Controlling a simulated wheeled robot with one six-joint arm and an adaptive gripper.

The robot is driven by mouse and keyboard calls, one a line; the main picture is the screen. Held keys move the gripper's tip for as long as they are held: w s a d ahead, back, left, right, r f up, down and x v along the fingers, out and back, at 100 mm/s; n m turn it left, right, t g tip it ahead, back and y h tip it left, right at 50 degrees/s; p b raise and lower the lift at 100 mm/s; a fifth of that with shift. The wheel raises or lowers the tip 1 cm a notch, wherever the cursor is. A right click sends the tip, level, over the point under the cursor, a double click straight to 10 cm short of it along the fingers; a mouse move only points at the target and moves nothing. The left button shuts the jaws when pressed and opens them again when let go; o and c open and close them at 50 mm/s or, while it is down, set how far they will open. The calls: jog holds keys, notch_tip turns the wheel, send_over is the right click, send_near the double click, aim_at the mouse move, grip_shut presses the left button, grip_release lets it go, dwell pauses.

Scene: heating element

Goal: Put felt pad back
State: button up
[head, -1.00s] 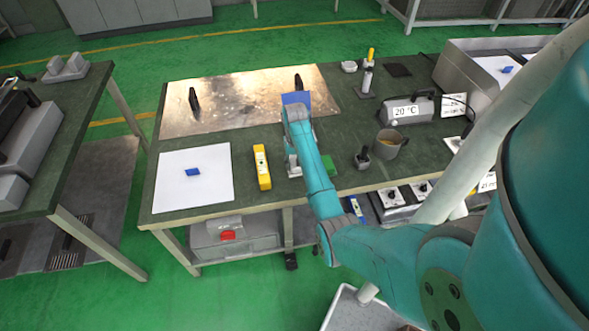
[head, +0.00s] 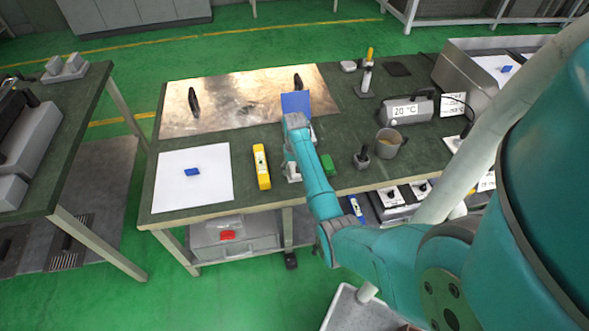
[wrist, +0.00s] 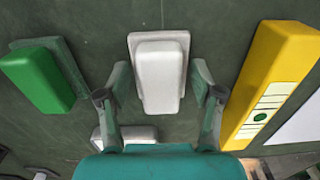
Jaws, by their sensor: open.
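No piece is plainly recognisable as felt. A white block on a wider pale base (wrist: 161,77) lies on the dark green bench top, in the middle of the wrist view; it may be the felt pad. My gripper (wrist: 160,90) is open, one finger on each side of this block, with a gap visible on both sides. A green block (wrist: 38,79) on a darker base lies to the left; it also shows in the head view (head: 328,165). In the head view my arm hides most of the area at the gripper.
A yellow instrument (wrist: 270,80) lies close on the right in the wrist view. A small pale piece (wrist: 135,134) is near the left finger's base. A metal plate (head: 235,103) with black handles, a mug (head: 389,143) and a white sheet (head: 193,180) are on the bench.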

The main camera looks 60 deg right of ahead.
notch_tip(320, 180, up, 12)
jog(key=shift+r, duration=0.15)
dwell(0.4)
dwell(0.6)
